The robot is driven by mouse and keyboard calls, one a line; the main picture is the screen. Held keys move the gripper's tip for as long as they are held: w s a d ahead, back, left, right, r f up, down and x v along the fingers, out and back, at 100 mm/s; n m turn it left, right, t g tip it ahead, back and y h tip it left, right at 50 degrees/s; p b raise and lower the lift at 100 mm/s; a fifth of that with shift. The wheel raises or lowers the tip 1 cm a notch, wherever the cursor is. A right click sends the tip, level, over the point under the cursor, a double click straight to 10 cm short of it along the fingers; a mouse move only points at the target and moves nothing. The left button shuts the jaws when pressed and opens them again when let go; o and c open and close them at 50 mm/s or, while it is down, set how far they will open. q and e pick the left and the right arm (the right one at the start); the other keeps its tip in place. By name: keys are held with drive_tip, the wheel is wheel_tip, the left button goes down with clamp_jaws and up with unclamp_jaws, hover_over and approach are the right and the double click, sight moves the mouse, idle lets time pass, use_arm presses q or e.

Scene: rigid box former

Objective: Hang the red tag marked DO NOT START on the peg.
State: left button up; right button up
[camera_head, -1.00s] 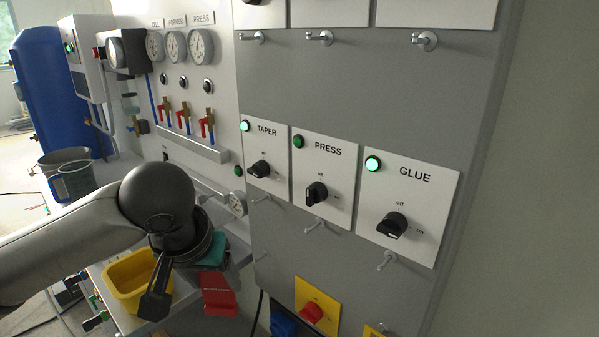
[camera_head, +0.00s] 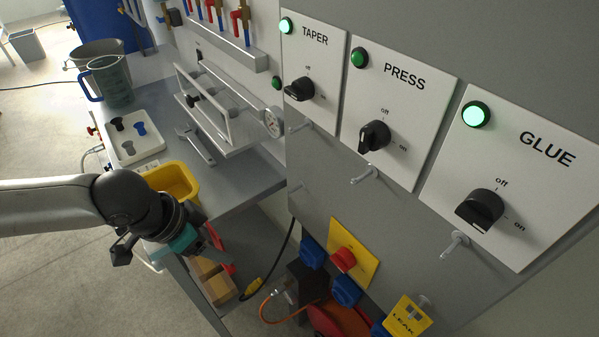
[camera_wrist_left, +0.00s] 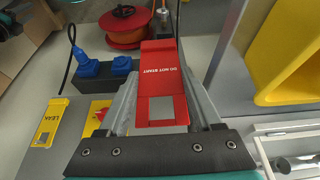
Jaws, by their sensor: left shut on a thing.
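My left gripper (camera_head: 217,242) is low beside the bench at left, away from the panel. In the left wrist view my left gripper (camera_wrist_left: 160,75) is shut on the red tag (camera_wrist_left: 162,72), which reads DO NOT START and has a pale square near its lower end. In the head view the tag is mostly hidden by the gripper. Pegs stick out from the grey panel below TAPER (camera_head: 300,127), below PRESS (camera_head: 364,174) and below GLUE (camera_head: 456,244). These pegs look bare. My right gripper is not in view.
The yellow bin (camera_head: 172,181) stands on the bench next to my left arm. An orange cable reel (camera_wrist_left: 125,25) lies below.

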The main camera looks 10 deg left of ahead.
use_arm(q)
drive_tip(key=shift+s+a+f+m, duration=0.1)
drive_tip(key=shift+a+f+m, duration=0.1)
drive_tip(key=shift+m, duration=0.1)
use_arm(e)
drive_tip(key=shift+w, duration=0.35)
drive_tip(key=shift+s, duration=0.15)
use_arm(q)
drive_tip(key=w+d+f+b, duration=0.1)
drive_tip(key=w+d, duration=1)
drive_tip(key=w, duration=0.3)
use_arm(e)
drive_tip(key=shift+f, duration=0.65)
use_arm(q)
drive_tip(key=shift+f, duration=0.15)
